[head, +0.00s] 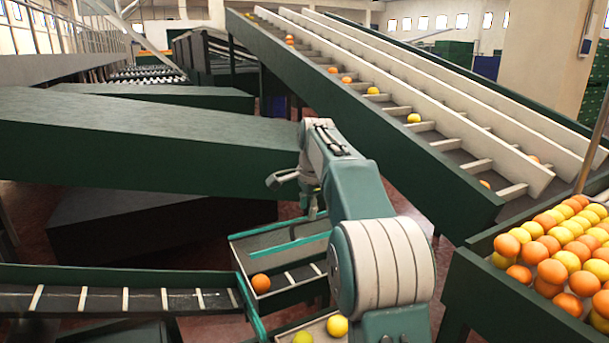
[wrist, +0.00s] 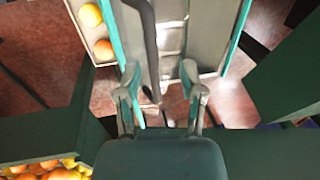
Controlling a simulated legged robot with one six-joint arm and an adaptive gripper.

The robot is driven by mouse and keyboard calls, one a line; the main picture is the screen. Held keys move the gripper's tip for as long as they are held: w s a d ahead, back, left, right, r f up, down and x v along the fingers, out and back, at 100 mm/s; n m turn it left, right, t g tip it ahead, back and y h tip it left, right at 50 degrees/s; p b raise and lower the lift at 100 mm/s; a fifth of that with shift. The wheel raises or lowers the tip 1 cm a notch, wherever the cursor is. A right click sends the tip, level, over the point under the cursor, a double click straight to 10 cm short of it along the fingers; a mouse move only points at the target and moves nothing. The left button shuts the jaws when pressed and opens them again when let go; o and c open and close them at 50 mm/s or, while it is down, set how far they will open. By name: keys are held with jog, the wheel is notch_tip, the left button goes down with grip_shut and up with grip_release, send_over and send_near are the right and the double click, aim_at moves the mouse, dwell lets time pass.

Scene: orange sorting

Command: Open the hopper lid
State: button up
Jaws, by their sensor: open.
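My gripper (head: 297,192) is out ahead of the body, above a small pale tray with teal edges (head: 258,241). In the wrist view my gripper (wrist: 160,72) is open, with its two fingers apart. A dark bar (wrist: 149,40) runs down from the top between the fingertips in that view. I cannot tell whether it touches a finger. The pale tray also shows beyond the fingers in the wrist view (wrist: 210,30). I cannot make out for certain which part is the hopper lid. My arm hides part of the tray in the head view.
An orange (head: 261,284) lies in the tray. A yellow fruit (head: 337,326) lies in a lower compartment. A slatted conveyor (head: 85,299) is at the lower left, and a sloping conveyor (head: 400,140) rises behind. A green bin (head: 470,265) full of oranges stands at right.

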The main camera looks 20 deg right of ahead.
notch_tip(320, 180, up, 8)
jog(key=w, duration=0.1)
jog(key=shift+w+r, duration=0.15)
jog(key=shift+w, duration=0.25)
dwell(0.7)
